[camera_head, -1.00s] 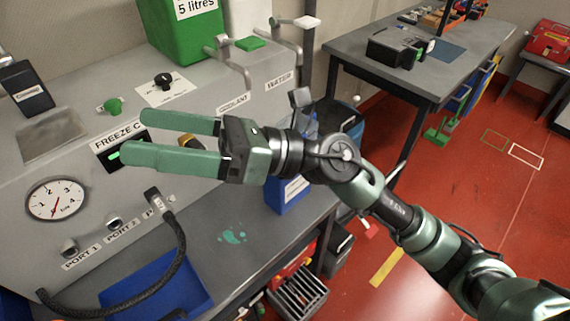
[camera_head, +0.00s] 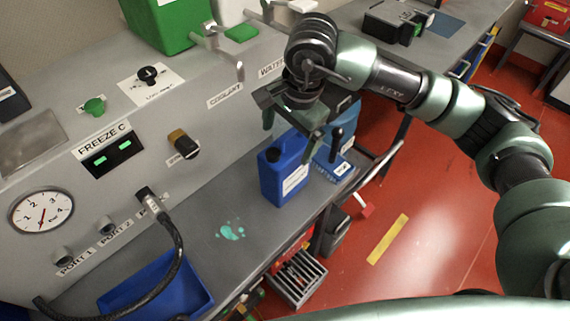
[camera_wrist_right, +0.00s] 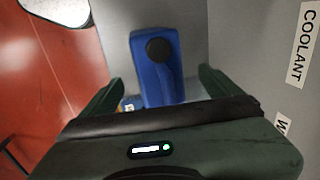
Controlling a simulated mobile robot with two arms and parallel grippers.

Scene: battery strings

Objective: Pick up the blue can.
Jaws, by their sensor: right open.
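The blue can (camera_head: 283,172) stands upright on the grey bench in front of the machine panel, with a white label on its side and a dark cap on top. My right gripper (camera_head: 292,138) is above the can, pointing down, with its green fingers apart. In the right wrist view the can (camera_wrist_right: 160,82) with its round black cap shows between the two open fingers (camera_wrist_right: 157,84). The gripper is empty; I cannot tell whether a finger touches the can. My left gripper is not in view.
A blue-labelled item (camera_head: 334,166) stands close to the right of the can. A green spill (camera_head: 230,231) and a blue tray (camera_head: 190,308) are on the bench to the left. The machine panel (camera_head: 215,125) rises behind, with a black hose (camera_head: 176,245) hanging from it.

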